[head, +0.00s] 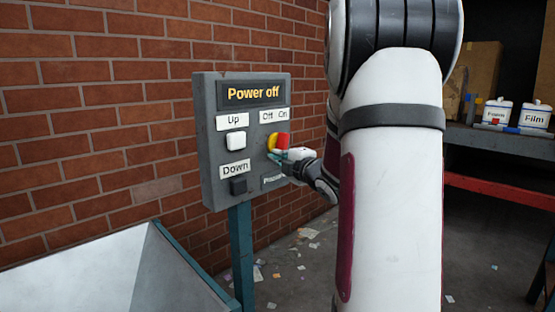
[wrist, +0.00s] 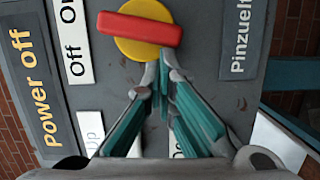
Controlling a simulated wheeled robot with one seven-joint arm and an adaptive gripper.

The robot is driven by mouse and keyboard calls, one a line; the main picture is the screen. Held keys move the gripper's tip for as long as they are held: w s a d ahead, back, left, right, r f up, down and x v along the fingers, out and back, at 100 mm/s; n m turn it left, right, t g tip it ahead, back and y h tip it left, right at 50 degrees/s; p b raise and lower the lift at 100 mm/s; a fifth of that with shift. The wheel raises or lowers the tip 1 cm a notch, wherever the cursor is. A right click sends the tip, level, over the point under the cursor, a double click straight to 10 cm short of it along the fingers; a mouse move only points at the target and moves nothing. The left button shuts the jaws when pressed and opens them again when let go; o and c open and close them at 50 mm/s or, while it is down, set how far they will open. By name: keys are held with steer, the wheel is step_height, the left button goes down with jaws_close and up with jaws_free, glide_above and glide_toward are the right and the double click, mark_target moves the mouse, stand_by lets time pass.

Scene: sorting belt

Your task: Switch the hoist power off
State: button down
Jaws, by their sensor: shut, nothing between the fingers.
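The grey control box (head: 208,150) stands on a post before the brick wall. Its display (head: 254,94) reads "Power off". Below the "Off" and "On" labels (head: 274,114) is the power switch, a red handle (head: 283,140) on a yellow disc (head: 272,145). In the wrist view the red handle (wrist: 140,29) lies nearly level across the yellow disc (wrist: 140,48), its left end a little higher. My gripper (head: 276,155) is shut and empty, and its fingertips (wrist: 160,62) are at the disc's lower edge in the wrist view. I cannot tell whether they touch it.
A white button (head: 236,140) sits under "Up" and a dark button (head: 238,186) under "Down". A pale metal surface (head: 90,270) is at lower left. Tubs marked "Film" (head: 535,114) and another (head: 497,111) stand on a shelf at right. Paper scraps litter the floor.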

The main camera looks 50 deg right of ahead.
steer(key=shift+d+f+n+t+b, duration=0.25)
steer(key=shift+n+b, duration=0.55)
steer(key=shift+b, duration=1.15)
steer(key=shift+d+f+n+t+b, duration=0.25)
steer(key=shift+n+b, duration=0.55)
steer(key=shift+b, duration=1.1)
steer(key=shift+f+n+t+b, duration=0.1)
steer(key=shift+f+n+b, duration=0.5)
steer(key=shift+b, duration=1.35)
steer(key=shift+d+n+t+b, duration=0.2)
steer(key=shift+n+b, duration=0.6)
steer(key=shift+b, duration=0.65)
steer(key=shift+d+n+t+b, duration=0.2)
steer(key=shift+n+b, duration=0.6)
steer(key=shift+b, duration=0.65)
steer(key=shift+d+f+b, duration=0.15)
steer(key=shift+b, duration=0.7)
